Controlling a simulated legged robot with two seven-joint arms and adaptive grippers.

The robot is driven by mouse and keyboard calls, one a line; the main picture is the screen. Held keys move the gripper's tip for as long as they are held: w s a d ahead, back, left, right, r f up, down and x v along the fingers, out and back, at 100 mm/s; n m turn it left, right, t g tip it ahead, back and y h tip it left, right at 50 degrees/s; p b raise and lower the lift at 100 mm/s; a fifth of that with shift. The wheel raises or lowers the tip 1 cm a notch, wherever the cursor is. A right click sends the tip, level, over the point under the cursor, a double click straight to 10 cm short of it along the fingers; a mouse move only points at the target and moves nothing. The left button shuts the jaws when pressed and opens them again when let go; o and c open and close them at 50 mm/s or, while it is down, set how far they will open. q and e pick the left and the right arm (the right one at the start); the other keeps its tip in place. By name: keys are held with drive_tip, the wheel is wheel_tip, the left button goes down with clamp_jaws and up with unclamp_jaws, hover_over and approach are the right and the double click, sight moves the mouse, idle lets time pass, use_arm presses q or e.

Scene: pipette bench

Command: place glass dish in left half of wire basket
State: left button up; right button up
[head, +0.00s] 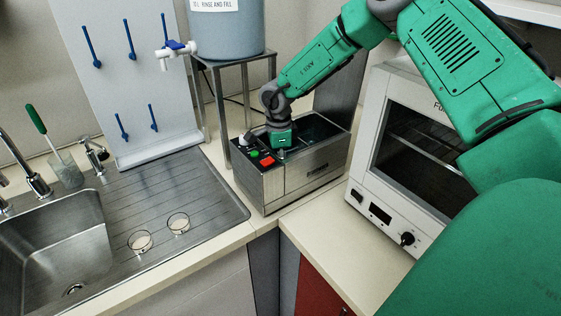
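Two small round glass dishes stand apart on the ribbed steel drainboard: one glass dish (140,242) is nearer the sink and the other glass dish (178,223) is further right. No wire basket can be made out; the dark open top of the steel bath (315,175) is partly covered by my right arm. My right gripper (281,147) is at the left part of the bath's top, beside its control panel. Its fingers are too small and hidden to tell whether they are open or hold anything. My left gripper is not in view.
A sink (50,245) is at the left, with a faucet (35,178) behind. A pegboard (125,80) and a metal stand (235,70) bearing a blue-grey tank (226,30) are behind. A white oven (410,165) stands right of the bath. The front counter is clear.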

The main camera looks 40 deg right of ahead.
drive_tip(key=shift+f, duration=0.2)
drive_tip(key=o, duration=0.9)
drive_tip(key=shift+o, duration=0.2)
drive_tip(key=shift+s+d+f, duration=0.1)
drive_tip(key=shift+d+f, duration=0.1)
drive_tip(key=shift+d, duration=0.4)
drive_tip(key=shift+d+f, duration=0.15)
drive_tip(key=shift+d, duration=0.4)
drive_tip(key=shift+d+f, duration=0.1)
drive_tip(key=shift+d, duration=0.05)
drive_tip(key=shift+a, duration=0.55)
drive_tip(key=shift+a+r, duration=0.3)
drive_tip(key=shift+a, duration=0.1)
drive_tip(key=shift+d+r, duration=0.2)
drive_tip(key=shift+d, duration=0.1)
drive_tip(key=r, duration=0.1)
drive_tip(key=d+r, duration=0.1)
drive_tip(key=r, duration=0.1)
drive_tip(key=shift+r+b, duration=0.25)
drive_tip(key=shift+b, duration=0.05)
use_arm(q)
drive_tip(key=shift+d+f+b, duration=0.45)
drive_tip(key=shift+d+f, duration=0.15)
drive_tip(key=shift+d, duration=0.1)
use_arm(e)
wheel_tip(320, 180, up, 8)
drive_tip(key=shift+r, duration=0.15)
